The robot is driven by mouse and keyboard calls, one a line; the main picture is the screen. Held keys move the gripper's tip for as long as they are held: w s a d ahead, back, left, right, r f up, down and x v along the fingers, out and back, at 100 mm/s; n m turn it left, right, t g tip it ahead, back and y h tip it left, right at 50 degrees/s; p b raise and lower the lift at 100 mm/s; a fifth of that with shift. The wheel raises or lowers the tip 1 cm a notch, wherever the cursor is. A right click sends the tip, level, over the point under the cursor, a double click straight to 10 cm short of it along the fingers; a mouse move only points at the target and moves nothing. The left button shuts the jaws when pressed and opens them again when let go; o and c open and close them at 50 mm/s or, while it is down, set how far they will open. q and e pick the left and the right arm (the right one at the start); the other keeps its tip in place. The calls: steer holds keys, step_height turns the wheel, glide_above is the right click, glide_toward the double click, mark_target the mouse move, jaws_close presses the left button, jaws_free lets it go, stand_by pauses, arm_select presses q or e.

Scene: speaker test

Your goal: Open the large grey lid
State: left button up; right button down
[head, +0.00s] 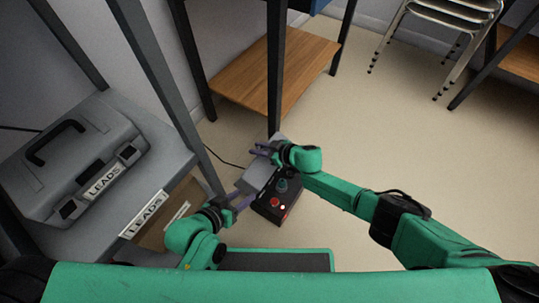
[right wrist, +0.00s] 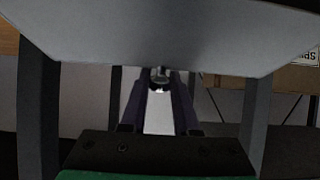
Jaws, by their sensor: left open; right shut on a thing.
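A flat grey panel (head: 258,177), which looks like the large grey lid, is tilted up above a dark box (head: 267,210) with red buttons and a teal knob. My right gripper (head: 262,149) is at the panel's upper end. In the right wrist view a broad pale grey surface (right wrist: 160,35) fills the top, and my right gripper (right wrist: 160,85) is shut on a small, partly hidden part, seemingly of the lid. My left gripper (head: 243,197) is open beside the panel's lower left edge. Whether it touches the panel is unclear.
A grey case (head: 70,160) labelled LEADS with a black handle lies on a grey shelf (head: 170,165) at the left. A dark rack post (head: 276,70) and a wooden shelf (head: 270,75) stand behind. Stacked chairs (head: 450,20) are far right. The floor (head: 430,140) at right is clear.

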steer(key=shift+w+a+f+b, duration=0.2)
steer(key=shift+w+a, duration=0.15)
steer(key=shift+a, duration=0.15)
steer(key=shift+w+a+f+b, duration=0.1)
steer(key=shift+w+a+b, duration=0.15)
steer(key=shift+a, duration=0.25)
arm_select(q)
steer(key=shift+s+d+f+t+h, duration=0.1)
steer(key=shift+d+f+t+h, duration=0.15)
steer(key=shift+d+t, duration=0.25)
steer(key=shift+s+d+f+t+h, duration=0.15)
steer(key=shift+d+t+h, duration=0.1)
steer(key=shift+d+t, duration=0.2)
arm_select(e)
steer(key=shift+w+a, duration=0.2)
steer(key=shift+a, duration=0.05)
arm_select(q)
steer(key=shift+w, duration=0.1)
arm_select(e)
steer(key=c, duration=0.7)
jaws_free()
